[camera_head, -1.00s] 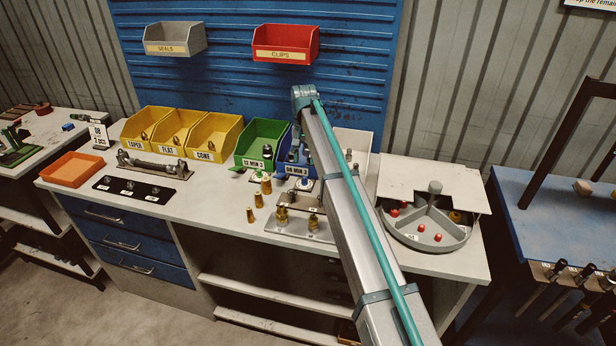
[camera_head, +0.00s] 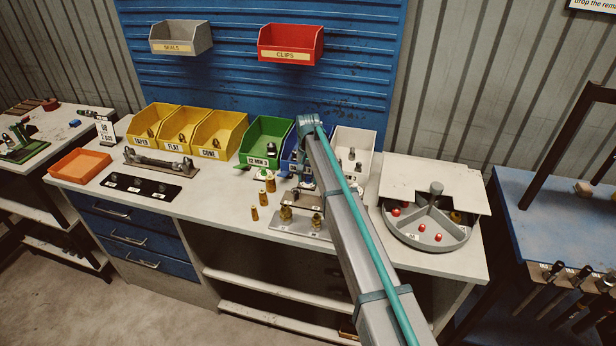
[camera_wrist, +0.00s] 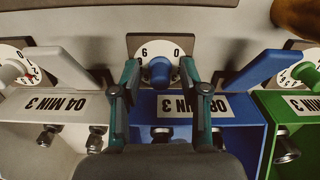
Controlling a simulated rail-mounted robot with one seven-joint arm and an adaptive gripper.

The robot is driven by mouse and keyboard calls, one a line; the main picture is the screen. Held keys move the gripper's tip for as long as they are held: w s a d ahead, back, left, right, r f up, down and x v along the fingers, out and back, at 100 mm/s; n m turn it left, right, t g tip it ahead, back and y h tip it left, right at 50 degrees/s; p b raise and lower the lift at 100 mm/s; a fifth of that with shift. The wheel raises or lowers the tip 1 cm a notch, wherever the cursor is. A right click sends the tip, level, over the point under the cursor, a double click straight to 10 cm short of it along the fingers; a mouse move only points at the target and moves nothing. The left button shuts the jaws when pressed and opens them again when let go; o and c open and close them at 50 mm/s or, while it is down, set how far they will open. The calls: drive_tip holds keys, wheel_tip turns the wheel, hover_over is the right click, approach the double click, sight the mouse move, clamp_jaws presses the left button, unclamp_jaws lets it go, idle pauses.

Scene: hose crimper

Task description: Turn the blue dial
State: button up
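The blue dial (camera_wrist: 158,71) is in the upper middle of the wrist view. It is a blue knob on a white numbered face, at the front of the blue bin (camera_wrist: 176,103) labelled "08 MIN 3". My gripper (camera_wrist: 159,66) is open, with one teal finger on each side of the knob. A narrow gap seems to show on both sides; I cannot tell whether either finger touches it. In the head view the blue bin (camera_head: 288,164) is partly behind my arm, and the dial and my gripper are mostly hidden.
The white bin (camera_wrist: 48,110) and green bin (camera_wrist: 290,122), each with its own dial, flank the blue one. Brass fittings (camera_head: 264,193) and a metal fixture plate (camera_head: 303,223) stand in front of the bins. A round divided tray (camera_head: 428,238) sits at right.

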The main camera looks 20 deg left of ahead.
clamp_jaws()
drive_tip(key=n+b, duration=0.1)
drive_tip(key=n, duration=0.1)
drive_tip(key=shift+f+n+b, duration=0.1)
drive_tip(key=shift+n+b, duration=0.25)
drive_tip(key=shift+n, duration=0.05)
drive_tip(key=n+b, duration=0.1)
drive_tip(key=n, duration=0.2)
drive_tip(key=shift+w, duration=0.1)
drive_tip(key=n+b, duration=0.2)
drive_tip(key=n, duration=0.4)
idle(0.3)
unclamp_jaws()
